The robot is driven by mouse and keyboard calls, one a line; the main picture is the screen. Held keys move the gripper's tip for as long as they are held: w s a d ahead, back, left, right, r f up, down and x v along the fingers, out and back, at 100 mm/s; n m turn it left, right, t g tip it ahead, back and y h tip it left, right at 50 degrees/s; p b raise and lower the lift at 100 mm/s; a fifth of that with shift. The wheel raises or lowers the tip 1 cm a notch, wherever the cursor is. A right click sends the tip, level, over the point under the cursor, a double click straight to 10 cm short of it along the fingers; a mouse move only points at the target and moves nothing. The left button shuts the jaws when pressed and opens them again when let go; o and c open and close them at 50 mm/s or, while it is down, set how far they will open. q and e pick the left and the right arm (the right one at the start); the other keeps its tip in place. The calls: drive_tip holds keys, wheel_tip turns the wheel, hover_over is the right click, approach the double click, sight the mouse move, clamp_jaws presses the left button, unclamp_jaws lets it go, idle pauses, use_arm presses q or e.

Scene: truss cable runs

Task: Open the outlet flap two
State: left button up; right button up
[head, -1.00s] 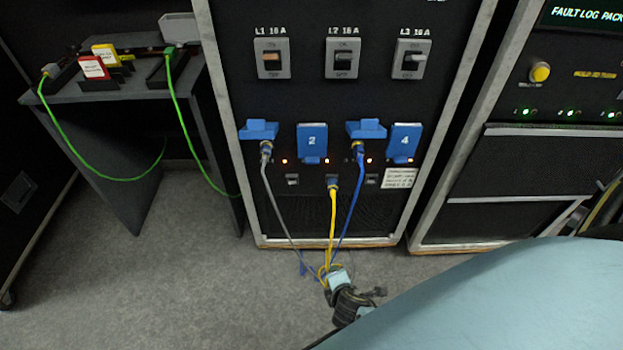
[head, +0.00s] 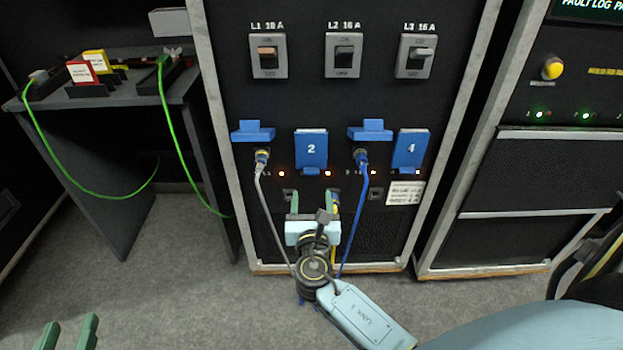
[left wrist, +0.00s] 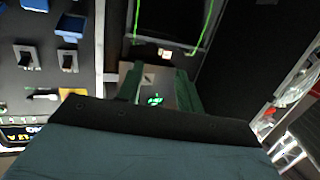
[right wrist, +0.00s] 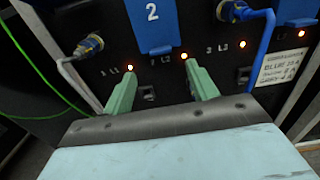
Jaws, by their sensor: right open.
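Outlet flap two (head: 311,148) is a blue cover marked "2" on the black rack panel, hanging shut in the head view. Its lower part shows at the top of the right wrist view (right wrist: 152,22). My right gripper (head: 314,202) is open and empty, its green fingers pointing at the panel just below the flap, apart from it. In the right wrist view the fingertips (right wrist: 160,76) stand on either side below the flap. My left gripper (head: 64,333) is at the lower left edge of the head view, open and empty, far from the flap.
Flaps one (head: 253,131) and three (head: 370,131) are raised, with a grey cable (head: 262,190) and a blue cable (head: 359,205) plugged in below. Flap four (head: 410,149) hangs shut. A yellow cable is mostly hidden behind my right gripper. Switches (head: 343,55) sit above.

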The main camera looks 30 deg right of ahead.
sight(311, 174)
drive_tip(key=b+x, duration=0.2)
drive_tip(key=x, duration=0.5)
drive_tip(key=shift+w+f, duration=0.1)
use_arm(q)
wheel_tip(311, 174, up, 10)
drive_tip(key=s+d+t+h, duration=0.1)
drive_tip(key=t+h, duration=0.1)
drive_tip(key=t, duration=0.5)
drive_tip(key=shift+s+d+h+b, duration=0.15)
drive_tip(key=shift+s+h+b, duration=0.15)
use_arm(e)
drive_tip(key=shift+x, duration=1)
clamp_jaws()
